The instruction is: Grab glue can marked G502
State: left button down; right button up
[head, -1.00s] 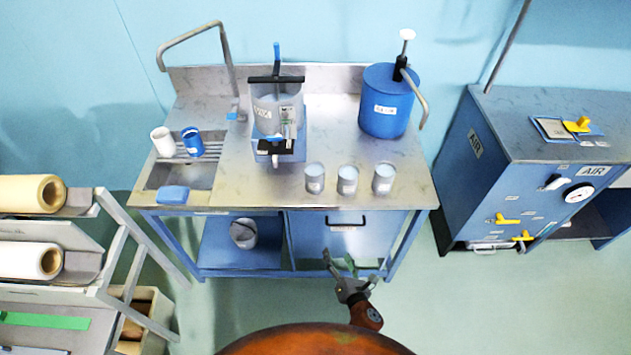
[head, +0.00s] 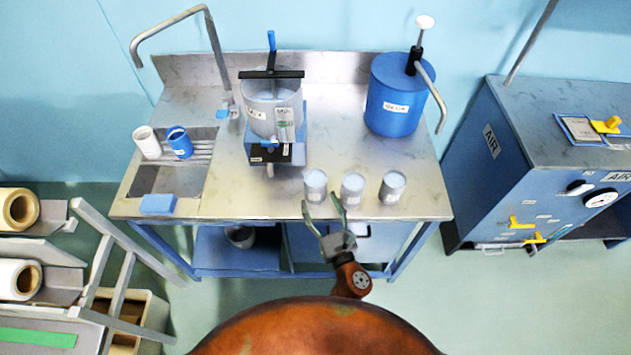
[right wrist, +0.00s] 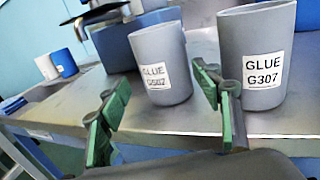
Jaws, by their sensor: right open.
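Three grey glue cans stand in a row near the front edge of the steel bench. The leftmost can (head: 315,186) appears to be the one whose label reads G502, somewhat blurred, in the right wrist view (right wrist: 162,65). The middle can (head: 352,188) is labelled G307 in the right wrist view (right wrist: 258,60). The right-hand can (head: 392,188) has no readable label. My right gripper (head: 323,208) is open and empty at the bench's front edge, just short of the G502 can; its green-padded fingers also show in the right wrist view (right wrist: 165,88). My left gripper is out of view.
A press with a grey pot (head: 272,112) stands behind the cans to the left, and a blue pump can (head: 394,100) behind to the right. The sink (head: 165,180) holds white and blue cups at its rim. The bench (head: 335,135) is clear behind the cans.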

aim_at(319, 197)
jog(key=x, duration=0.4)
jog(key=shift+w+d+f, duration=0.1)
jog(key=shift+d+f, duration=0.05)
jog(key=shift+d, duration=0.1)
jog(key=shift+x, duration=1.2)
jog(key=c, duration=1.3)
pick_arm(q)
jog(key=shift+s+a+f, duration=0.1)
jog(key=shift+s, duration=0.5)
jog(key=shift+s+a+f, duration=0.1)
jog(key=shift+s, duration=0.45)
pick_arm(e)
jog(key=shift+c, duration=0.2)
